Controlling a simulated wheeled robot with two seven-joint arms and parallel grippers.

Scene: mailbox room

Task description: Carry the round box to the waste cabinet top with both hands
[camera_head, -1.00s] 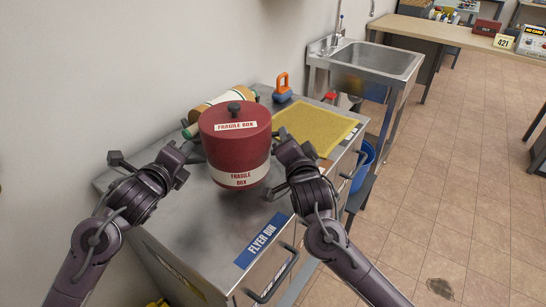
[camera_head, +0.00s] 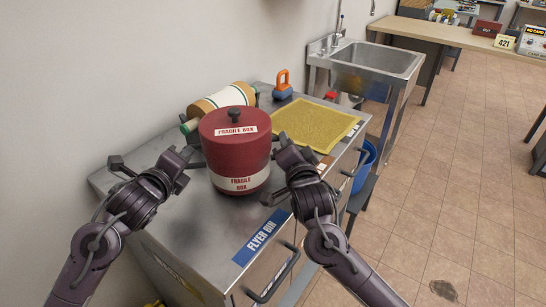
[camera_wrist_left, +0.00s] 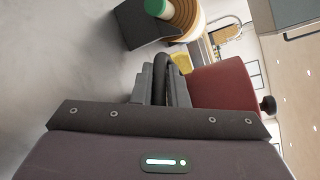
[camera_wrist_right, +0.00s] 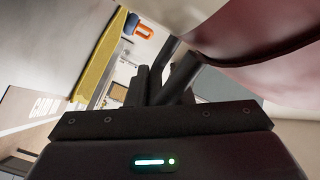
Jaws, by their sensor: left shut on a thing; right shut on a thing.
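The round box (camera_head: 236,155) is dark red with a black lid knob and white "FRAGILE BOX" labels. It is upright over the steel cabinet top (camera_head: 185,225), whose front carries a blue "FLYER BIN" label. I cannot tell whether its base touches the top. My left gripper (camera_head: 192,160) is shut on the box's left side; in the left wrist view its fingers (camera_wrist_left: 160,85) close around a dark handle beside the red wall (camera_wrist_left: 222,86). My right gripper (camera_head: 280,146) is shut on the right side; the right wrist view shows its fingers (camera_wrist_right: 165,80) close under the dark red wall (camera_wrist_right: 255,30).
A striped roll (camera_head: 222,99) lies behind the box. A blue item with an orange handle (camera_head: 283,86) and a yellow padded sheet (camera_head: 318,124) are at the back right of the top. A sink (camera_head: 370,62) stands beyond. The top's front left is clear.

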